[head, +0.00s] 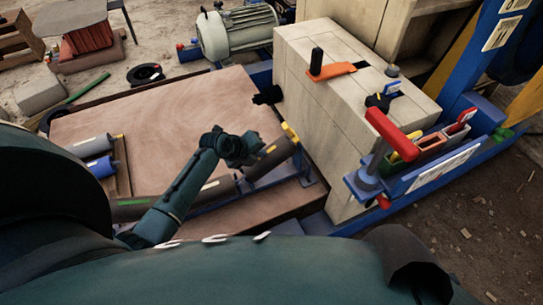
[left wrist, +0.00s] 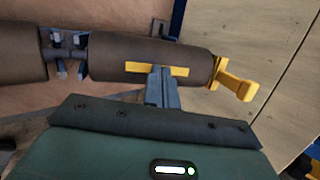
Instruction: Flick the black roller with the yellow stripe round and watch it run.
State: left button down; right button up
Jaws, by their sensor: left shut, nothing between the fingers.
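The black roller (head: 272,161) with the yellow stripe lies in a blue frame beside the pale wooden block. It looks dark brown-grey in the left wrist view (left wrist: 120,52), with the yellow stripe (left wrist: 178,71) along its side facing the camera. A yellow crank-like piece (left wrist: 238,86) is at its right end. My left gripper (head: 257,147) is over the roller. In the left wrist view its shut, empty fingertips (left wrist: 161,72) are at the stripe; I cannot tell whether they touch. My right gripper is not in view.
Another dark roller (left wrist: 20,53) lies in line to the left. Grey and blue rollers (head: 92,147) lie on the left of the brown board (head: 150,115). The wooden block (head: 325,115) stands close right, with a red-handled lever (head: 392,133) beyond. A motor (head: 237,33) is behind.

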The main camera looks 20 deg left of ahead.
aim_at(268, 170)
pick_arm(q)
jog(key=shift+s+a+r+p, duration=0.15)
jog(key=shift+s+r+p, duration=0.15)
jog(key=shift+r+p, duration=0.25)
jog(key=s+d, duration=0.1)
jog(key=s+d+f+p, duration=0.1)
jog(key=d, duration=0.1)
jog(key=s+d, duration=0.1)
jog(key=d, duration=0.1)
jog(key=shift+s+f+p, duration=0.2)
jog(key=shift+f+p, duration=0.05)
jog(key=shift+p, duration=0.15)
